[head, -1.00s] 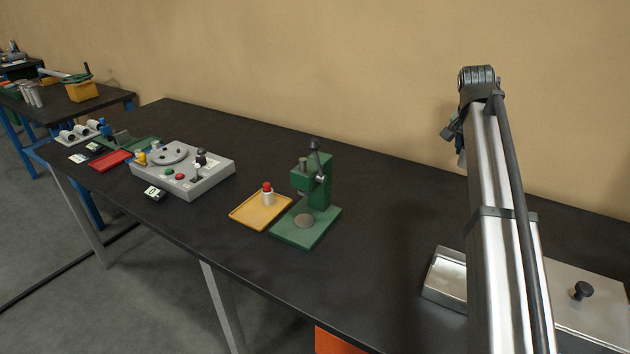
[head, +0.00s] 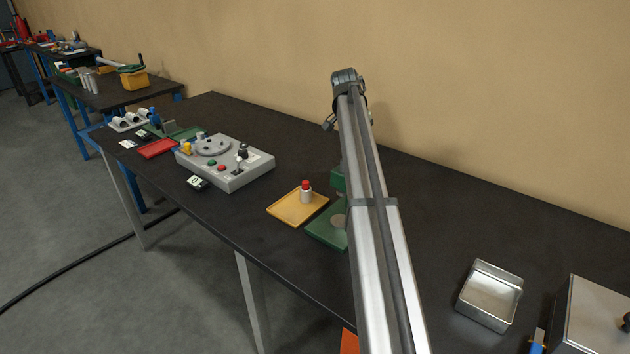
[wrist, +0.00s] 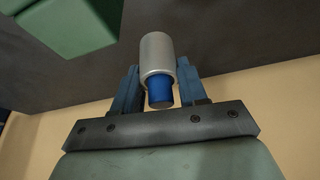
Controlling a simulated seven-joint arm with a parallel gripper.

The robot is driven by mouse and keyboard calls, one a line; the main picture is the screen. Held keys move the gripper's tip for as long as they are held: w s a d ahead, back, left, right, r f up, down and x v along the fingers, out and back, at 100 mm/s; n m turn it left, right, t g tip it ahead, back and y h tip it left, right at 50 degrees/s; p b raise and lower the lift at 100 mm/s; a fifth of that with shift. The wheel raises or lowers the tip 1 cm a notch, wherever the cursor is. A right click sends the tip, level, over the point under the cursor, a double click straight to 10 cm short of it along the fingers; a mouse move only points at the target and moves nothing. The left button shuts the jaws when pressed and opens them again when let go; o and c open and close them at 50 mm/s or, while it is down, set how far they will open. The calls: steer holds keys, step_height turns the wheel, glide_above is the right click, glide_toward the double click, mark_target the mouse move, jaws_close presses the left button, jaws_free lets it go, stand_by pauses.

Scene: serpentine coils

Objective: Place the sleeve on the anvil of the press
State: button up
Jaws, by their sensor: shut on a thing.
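In the wrist view, my gripper (wrist: 158,82) is shut on the sleeve (wrist: 157,52), a grey metallic cylinder with a blue piece (wrist: 160,93) showing at its near end. The blue fingers press on either side of it. The green press shows partly at the upper left of the wrist view (wrist: 70,22), apart from the sleeve. In the head view, my arm hides most of the press (head: 322,232); part of its green base shows. The round grey anvil (head: 338,220) shows beside my arm, with no sleeve visible on it. My gripper cannot be made out in the head view.
A yellow tray (head: 285,212) with a red-capped pale bottle (head: 305,192) lies left of the press. A grey control box (head: 225,170) stands farther left. An empty metal tray (head: 490,295) and a metal box (head: 595,320) are at the right. Dark table between them is clear.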

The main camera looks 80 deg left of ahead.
steer(key=s+a+f+n, duration=0.1)
steer(key=s+a+f, duration=0.5)
steer(key=s, duration=0.4)
steer(key=shift+y, duration=0.3)
steer(key=shift+w+f, duration=0.15)
steer(key=shift+f, duration=2.6)
steer(key=shift+w+f, duration=0.1)
steer(key=shift+f, duration=2.6)
steer(key=shift+f, duration=0.15)
steer(key=o, duration=1.2)
steer(key=shift+c, duration=0.2)
steer(key=v, duration=1.1)
steer(key=shift+w+r, duration=0.15)
steer(key=shift+r, duration=0.35)
steer(key=shift+c, duration=0.2)
steer(key=shift+d+r, duration=0.15)
steer(key=shift+r, duration=0.05)
steer(key=shift+c, duration=1.1)
